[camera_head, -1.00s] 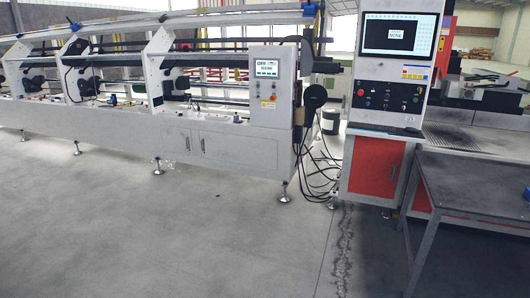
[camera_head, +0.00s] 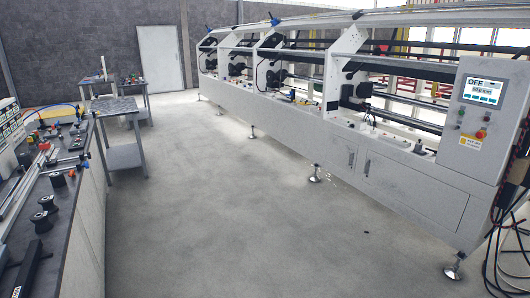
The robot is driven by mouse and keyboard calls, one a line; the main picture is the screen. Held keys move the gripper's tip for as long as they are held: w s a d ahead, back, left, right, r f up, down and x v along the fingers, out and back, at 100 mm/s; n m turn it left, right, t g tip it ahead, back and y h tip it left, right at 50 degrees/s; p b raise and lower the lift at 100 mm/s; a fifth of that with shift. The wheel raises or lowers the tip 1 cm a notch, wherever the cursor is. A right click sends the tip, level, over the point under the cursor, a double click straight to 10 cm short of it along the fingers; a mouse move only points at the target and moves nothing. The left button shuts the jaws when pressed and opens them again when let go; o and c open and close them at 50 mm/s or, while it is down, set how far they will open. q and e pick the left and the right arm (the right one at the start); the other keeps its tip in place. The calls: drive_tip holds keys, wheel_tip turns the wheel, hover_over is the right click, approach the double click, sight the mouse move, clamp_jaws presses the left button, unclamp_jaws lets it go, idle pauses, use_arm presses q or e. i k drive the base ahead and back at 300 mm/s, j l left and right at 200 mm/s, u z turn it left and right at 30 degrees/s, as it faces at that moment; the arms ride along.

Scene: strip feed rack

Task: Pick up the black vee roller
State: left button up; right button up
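Several black spool-shaped parts lie on the long workbench (camera_head: 64,228) at the left edge. One black spool (camera_head: 47,203) stands a little in from the bench's right edge, with another black spool (camera_head: 40,222) just nearer to me. A third dark roller-like part (camera_head: 58,181) sits further back. They are too small for me to tell which is the vee roller. Dark round rollers (camera_head: 353,88) also show inside the white feed rack (camera_head: 320,115). Neither of my grippers is in view.
The white feed rack runs along the right on levelling feet, with a control box (camera_head: 482,115) at its near end. Small grey tables (camera_head: 122,155) stand at the back left. Open concrete floor (camera_head: 220,220) lies between bench and rack. Cables (camera_head: 500,250) hang at lower right.

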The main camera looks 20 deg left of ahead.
sight(42, 224)
drive_tip(key=i+u, duration=0.2)
drive_tip(key=u, duration=0.3)
drive_tip(key=i+u, duration=0.2)
drive_tip(key=u, duration=0.3)
drive_tip(key=i+u, duration=0.15)
drive_tip(key=u, duration=0.3)
drive_tip(key=i+l+u, duration=0.15)
drive_tip(key=u, duration=0.35)
drive_tip(key=i+l+u, duration=0.1)
drive_tip(key=l+u, duration=0.2)
drive_tip(key=u, duration=0.2)
